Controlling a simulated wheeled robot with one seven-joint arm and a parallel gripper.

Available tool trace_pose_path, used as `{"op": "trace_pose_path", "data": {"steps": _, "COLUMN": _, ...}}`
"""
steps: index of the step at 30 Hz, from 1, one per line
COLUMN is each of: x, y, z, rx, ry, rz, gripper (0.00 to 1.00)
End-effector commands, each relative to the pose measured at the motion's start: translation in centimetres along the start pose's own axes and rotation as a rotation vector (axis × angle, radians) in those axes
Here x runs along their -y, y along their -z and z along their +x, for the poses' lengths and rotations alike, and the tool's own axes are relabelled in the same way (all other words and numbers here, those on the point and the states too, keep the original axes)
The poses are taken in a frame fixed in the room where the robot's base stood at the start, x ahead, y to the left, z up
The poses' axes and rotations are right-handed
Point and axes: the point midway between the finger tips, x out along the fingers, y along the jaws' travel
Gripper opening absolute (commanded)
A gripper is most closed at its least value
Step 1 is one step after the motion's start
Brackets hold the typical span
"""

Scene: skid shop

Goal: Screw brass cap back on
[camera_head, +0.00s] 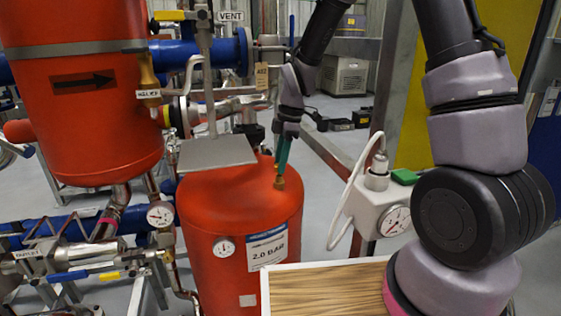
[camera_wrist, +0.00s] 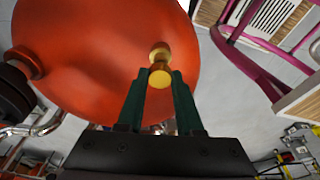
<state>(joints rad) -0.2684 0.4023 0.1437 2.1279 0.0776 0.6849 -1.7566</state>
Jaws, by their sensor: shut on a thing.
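My gripper (camera_head: 280,170) points down at the top of the red tank (camera_head: 240,205), with its green fingers shut on the brass cap (camera_head: 279,184). In the wrist view the cap (camera_wrist: 160,76) sits between the fingertips of my gripper (camera_wrist: 159,80). A brass fitting (camera_wrist: 160,51) on the red tank (camera_wrist: 90,60) shows just beyond the cap, in line with it. The cap looks very close to the fitting or touching it. I cannot tell whether the threads are engaged. The fingers hide the cap's sides.
A grey flat plate (camera_head: 217,152) stands just left of my gripper. A grey box with a gauge (camera_head: 394,221) and a white cable is to the right. A wooden-topped surface (camera_head: 325,290) is in front. Pipes and a larger red vessel (camera_head: 80,110) crowd the left.

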Motion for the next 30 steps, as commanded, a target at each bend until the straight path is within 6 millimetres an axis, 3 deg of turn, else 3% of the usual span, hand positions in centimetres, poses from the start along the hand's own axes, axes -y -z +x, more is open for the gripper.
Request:
{"op": "trace_pose_path", "data": {"steps": 17, "x": 0.0, "y": 0.0, "z": 0.1, "rx": 0.001, "ry": 0.0, "rz": -0.002, "gripper": 0.04}}
{"op": "trace_pose_path", "data": {"steps": 30, "x": 0.0, "y": -0.2, "z": 1.2, "rx": 0.0, "ry": 0.0, "rz": -0.001, "gripper": 0.04}}
